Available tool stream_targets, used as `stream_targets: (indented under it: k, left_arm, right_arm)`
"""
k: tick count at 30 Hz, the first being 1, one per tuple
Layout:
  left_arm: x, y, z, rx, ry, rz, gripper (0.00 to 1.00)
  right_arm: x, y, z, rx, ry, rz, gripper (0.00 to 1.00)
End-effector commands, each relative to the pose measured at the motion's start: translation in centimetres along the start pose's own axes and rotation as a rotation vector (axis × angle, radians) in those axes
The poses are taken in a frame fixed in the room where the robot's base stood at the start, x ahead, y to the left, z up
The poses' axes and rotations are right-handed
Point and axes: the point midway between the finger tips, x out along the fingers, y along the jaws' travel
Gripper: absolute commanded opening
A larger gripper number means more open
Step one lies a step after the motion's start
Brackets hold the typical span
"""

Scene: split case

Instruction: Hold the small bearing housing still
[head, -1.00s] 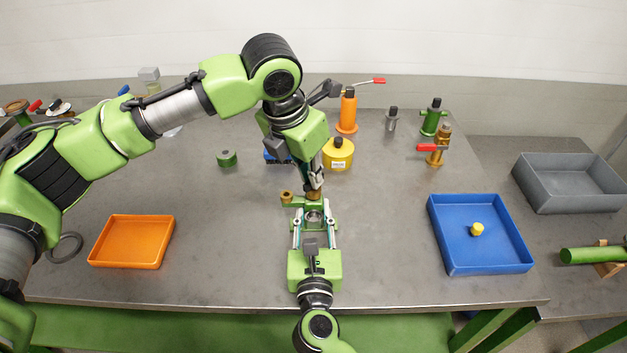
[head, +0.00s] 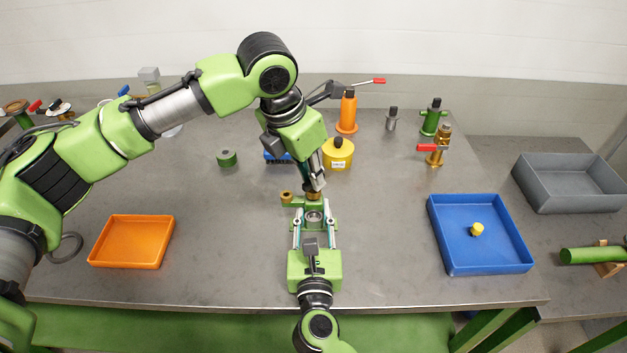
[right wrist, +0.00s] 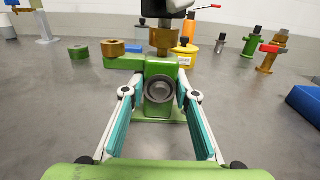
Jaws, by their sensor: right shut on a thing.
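The small bearing housing is a green block with a round grey-ringed bore (right wrist: 160,89) in the right wrist view; in the head view it (head: 314,217) stands on the table at the centre. My right gripper (right wrist: 160,104) is shut on it, with one teal-padded finger on each side. A brass round cap (right wrist: 163,41) sits on top of the housing. A second brass piece (right wrist: 113,47) rests on the green arm to its left. My left gripper (head: 315,187) is directly above the housing, at the brass cap; whether its fingers grip the cap is unclear.
A blue tray (head: 437,243) with a small yellow part (head: 477,229) is at right. An orange tray (head: 128,263) at left looks empty. Behind my left gripper stand a yellow container (head: 338,155) and an orange cylinder (head: 347,115). The table between trays and housing is clear.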

Motion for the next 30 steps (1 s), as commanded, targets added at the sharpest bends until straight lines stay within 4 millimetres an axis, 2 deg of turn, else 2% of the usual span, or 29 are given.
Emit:
stream_targets:
  k: [1,11,30]
  left_arm:
    - [0.1,-0.1,0.0,0.001,0.000,0.000,0.19]
    - [-0.1,0.1,0.0,-0.002,0.000,0.003,0.19]
    - [-4.9,0.2,1.5,-0.002,0.000,0.005,0.19]
  right_arm:
    - [-0.1,0.0,-0.8,-0.001,0.015,0.001,0.00]
    - [-0.1,0.0,-0.9,-0.001,0.016,0.000,0.00]
    - [-0.1,-0.1,-0.9,-0.001,0.016,-0.001,0.00]
